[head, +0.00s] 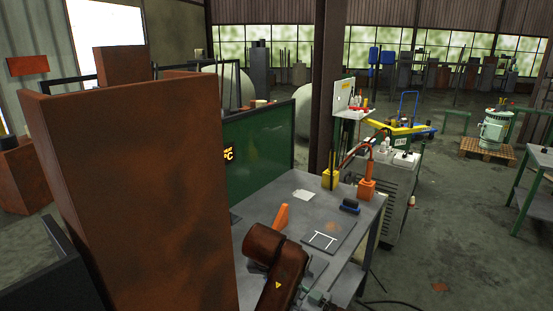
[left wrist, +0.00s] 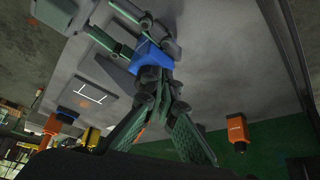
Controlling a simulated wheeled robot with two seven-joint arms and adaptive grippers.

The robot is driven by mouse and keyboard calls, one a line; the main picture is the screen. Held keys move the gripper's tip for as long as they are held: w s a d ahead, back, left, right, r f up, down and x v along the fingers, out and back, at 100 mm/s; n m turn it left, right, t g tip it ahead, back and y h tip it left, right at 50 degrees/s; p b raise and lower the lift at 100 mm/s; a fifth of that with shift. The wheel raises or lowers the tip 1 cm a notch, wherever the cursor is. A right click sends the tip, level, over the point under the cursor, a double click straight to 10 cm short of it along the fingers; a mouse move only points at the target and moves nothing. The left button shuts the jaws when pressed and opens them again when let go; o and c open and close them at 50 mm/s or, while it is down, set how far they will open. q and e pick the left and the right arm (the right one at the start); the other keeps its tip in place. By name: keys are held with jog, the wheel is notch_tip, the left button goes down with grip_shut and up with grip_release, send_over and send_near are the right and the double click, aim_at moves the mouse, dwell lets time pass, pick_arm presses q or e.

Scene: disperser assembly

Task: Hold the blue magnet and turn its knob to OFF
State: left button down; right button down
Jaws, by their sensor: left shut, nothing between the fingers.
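The blue magnet (left wrist: 153,56) shows as a blue block above the grey bench in the left wrist view. My right gripper (left wrist: 146,44) reaches in from the upper left there, with a finger on either side of the block, and appears shut on it. My left gripper (left wrist: 163,92) is shut and empty. Its two fingers come up from the bottom, and their tips are close to the near side of the block. Dark rounded parts overlap there, so the knob and its setting cannot be made out.
Yellow (head: 330,179) and orange (head: 366,189) holders stand at the back. A green panel (head: 262,140) borders the bench.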

pick_arm(q)
jog(key=shift+f, duration=0.3)
jog(key=shift+w+d, duration=0.1)
jog(key=shift+w, duration=0.2)
dwell(0.6)
jog(key=shift+s+d, duration=0.1)
jog(key=shift+d, duration=0.15)
pick_arm(e)
jog(key=shift+a, duration=0.1)
